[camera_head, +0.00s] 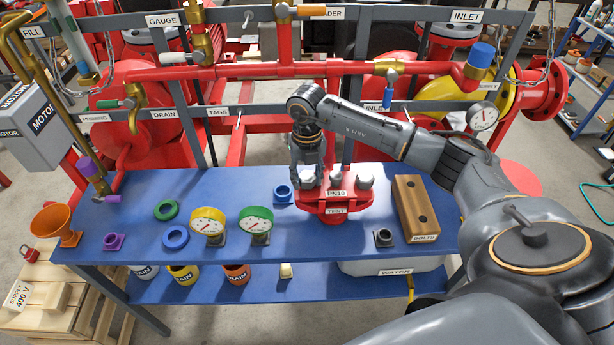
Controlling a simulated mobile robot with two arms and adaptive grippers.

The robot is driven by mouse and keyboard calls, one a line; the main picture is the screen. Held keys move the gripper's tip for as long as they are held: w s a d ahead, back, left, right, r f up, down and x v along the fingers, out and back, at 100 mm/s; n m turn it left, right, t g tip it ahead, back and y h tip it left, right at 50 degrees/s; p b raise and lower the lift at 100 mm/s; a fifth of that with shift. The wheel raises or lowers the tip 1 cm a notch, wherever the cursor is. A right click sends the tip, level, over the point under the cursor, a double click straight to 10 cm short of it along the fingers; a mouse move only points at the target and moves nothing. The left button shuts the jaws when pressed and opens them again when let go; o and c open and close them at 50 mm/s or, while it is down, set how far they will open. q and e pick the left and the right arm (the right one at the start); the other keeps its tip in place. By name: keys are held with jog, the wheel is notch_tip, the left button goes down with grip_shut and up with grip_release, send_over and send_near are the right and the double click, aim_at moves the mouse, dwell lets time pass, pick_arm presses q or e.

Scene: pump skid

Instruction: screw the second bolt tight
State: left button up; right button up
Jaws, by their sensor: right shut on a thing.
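The red flange (338,209) stands on the blue bench, marked PN10 and TP-N1. My right gripper (307,173) points down over its left side, shut on a grey bolt (308,179) whose head shows between the fingertips. Another grey bolt head (364,181) sits on the right side of the flange, clear of the gripper. The shank and seating of the held bolt are hidden, so I cannot tell how deep it sits. My left gripper is not in view.
A wooden block labelled BOLTS (405,192) with two dark holes stands to the right. Yellow (207,224) and green (256,224) gauges, coloured rings and an orange funnel (54,221) are on the left of the bench (330,250). Red pipework and a grey frame rise behind.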

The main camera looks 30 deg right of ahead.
jog(key=c, duration=0.5)
jog(key=shift+o, duration=0.2)
jog(key=m+p, duration=0.2)
jog(key=m, duration=0.4)
jog(key=shift+r, duration=0.1)
jog(key=m+p, duration=0.1)
jog(key=m, duration=0.1)
jog(key=shift+m, duration=0.4)
jog(key=m+p, duration=0.1)
jog(key=m, duration=0.3)
jog(key=shift+p, duration=0.35)
jog(key=shift+m, duration=1.1)
jog(key=o, duration=1.3)
jog(key=shift+c, duration=0.2)
notch_tip(320, 180, up, 12)
